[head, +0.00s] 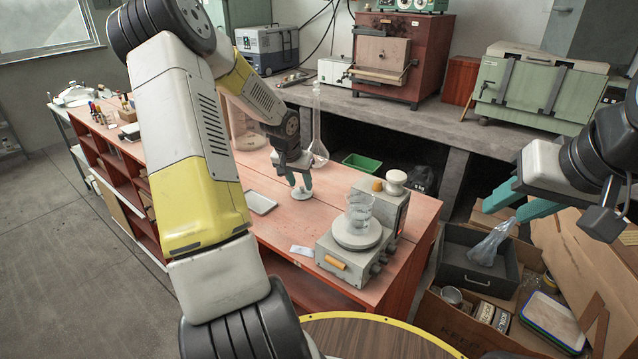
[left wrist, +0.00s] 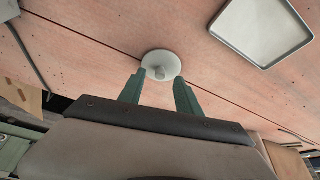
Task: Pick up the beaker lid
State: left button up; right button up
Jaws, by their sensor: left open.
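The beaker lid (left wrist: 161,65) is a small white disc with a raised knob, lying on the reddish bench top. In the head view the lid (head: 301,194) sits just below my left gripper (head: 299,182). In the left wrist view my left gripper (left wrist: 157,88) is open, its two green fingers apart and pointing at the lid. The lid lies just beyond the fingertips, not between them. A clear glass beaker (head: 360,208) stands on the round plate of a grey device. My right gripper (head: 513,203) is at the right over the boxes, and its hold is unclear.
A shallow metal tray (head: 261,203) lies near the lid; it also shows in the left wrist view (left wrist: 262,30). A glass flask (head: 317,140) stands behind. The grey device (head: 345,258) stands to the right. A clear, crumpled-looking object (head: 489,243) is below my right gripper.

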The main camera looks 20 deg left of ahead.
pick_arm(q)
jog(key=shift+x, duration=0.85)
jog(key=shift+c, duration=0.4)
grip_shut()
jog(key=shift+r, duration=0.1)
